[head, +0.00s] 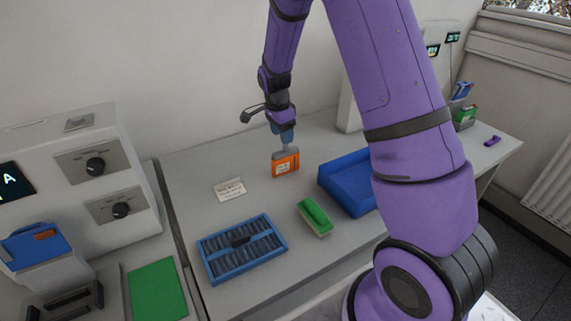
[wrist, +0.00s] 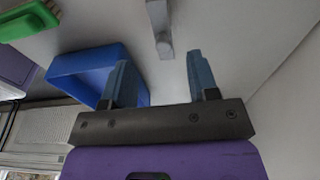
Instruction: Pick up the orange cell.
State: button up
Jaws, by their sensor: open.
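The orange cell (head: 285,164) stands upright on the grey bench in the head view, with a pale label on its face and a grey top. My gripper (head: 284,138) is just above it, pointing down; the head view does not show clearly whether the fingers touch it. In the wrist view my gripper (wrist: 158,62) is open, its two blue fingers wide apart with nothing clamped between them. A grey bar with a rounded end lies beyond the gap there; I cannot tell if it is the cell's top. No orange shows in that view.
A blue tray (head: 337,186) stands right of the cell, also in the wrist view (wrist: 75,63). A green-topped brush (head: 316,214), a blue slotted rack (head: 220,269) and a white card (head: 229,189) lie nearer. A machine with knobs (head: 93,175) stands left. Bench behind the cell is clear.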

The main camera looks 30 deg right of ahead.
aim_at(285, 151)
jog(key=shift+w+d+f, duration=0.1)
jog(key=shift+d+f, duration=0.15)
jog(key=shift+f, duration=1.15)
jog(key=shift+s+d+f, duration=0.1)
jog(key=shift+d+f, duration=0.15)
jog(key=shift+f, duration=1.1)
jog(key=shift+w+d+f, duration=0.1)
jog(key=shift+d+f, duration=0.15)
jog(key=shift+f, duration=1.15)
grip_shut()
